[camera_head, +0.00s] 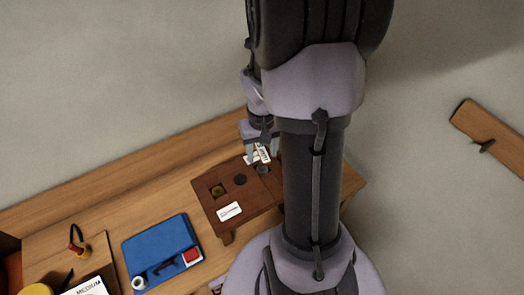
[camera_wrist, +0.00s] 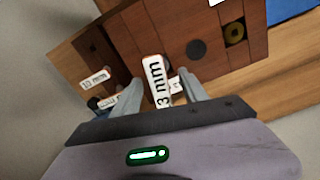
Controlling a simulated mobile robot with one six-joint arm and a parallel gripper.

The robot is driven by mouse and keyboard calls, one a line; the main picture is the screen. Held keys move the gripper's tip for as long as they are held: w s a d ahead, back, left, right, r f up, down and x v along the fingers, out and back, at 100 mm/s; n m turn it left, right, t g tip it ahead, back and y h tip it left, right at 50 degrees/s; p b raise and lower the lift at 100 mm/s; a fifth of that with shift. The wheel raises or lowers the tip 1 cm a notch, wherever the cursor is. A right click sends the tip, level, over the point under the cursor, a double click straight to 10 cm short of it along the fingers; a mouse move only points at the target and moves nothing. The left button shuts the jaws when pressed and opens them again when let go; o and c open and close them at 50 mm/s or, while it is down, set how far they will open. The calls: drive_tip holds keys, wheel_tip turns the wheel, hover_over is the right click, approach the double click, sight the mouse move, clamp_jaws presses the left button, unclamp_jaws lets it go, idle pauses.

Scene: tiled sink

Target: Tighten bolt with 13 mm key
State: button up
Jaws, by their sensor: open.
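A dark wooden stand (camera_head: 235,195) sits on the wooden bench, with a black round piece (camera_head: 240,180) and a brass-coloured round piece (camera_head: 217,190) in its top. My gripper (camera_head: 262,157) is over the stand's far right end. In the wrist view my gripper (camera_wrist: 159,90) is open, its fingers on either side of a white tag reading "3 mm" (camera_wrist: 157,80), its first part cut off. The tool belonging to that tag is mostly hidden. The black piece (camera_wrist: 196,48) and the brass piece (camera_wrist: 235,32) lie just beyond the right finger. I cannot tell which piece is the bolt.
A "10 mm" tag (camera_wrist: 95,78) and another partly hidden tag lie left of the left finger. Bare bench lies behind the stand.

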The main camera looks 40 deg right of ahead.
wheel_tip(320, 180, up, 7)
drive_tip(key=p, duration=0.5)
drive_tip(key=shift+f, duration=0.1)
